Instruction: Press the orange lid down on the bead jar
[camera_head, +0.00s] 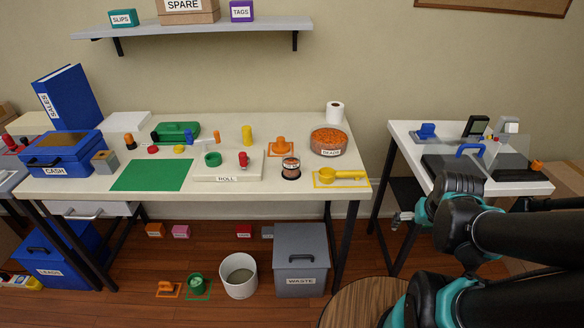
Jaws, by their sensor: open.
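The orange lid (281,146), with a raised knob, rests on an orange-outlined square on the white table, apart from any jar. A small clear jar (290,168) with a dark base and a pale label stands just in front of it; its top looks uncovered. A wider round tub of orange beads (329,141), labelled BEADS, stands to the right of the lid. I cannot read the small jar's label. My gripper (401,218) is small in view, open and empty, beyond the table's right edge and well away from lid and jars.
A yellow scoop (341,177) lies at the table's front right corner, near the small jar. A white ROLL board (228,172) lies left of it. A paper roll (335,112) stands behind the tub. A second table (520,186) stands right, across a gap.

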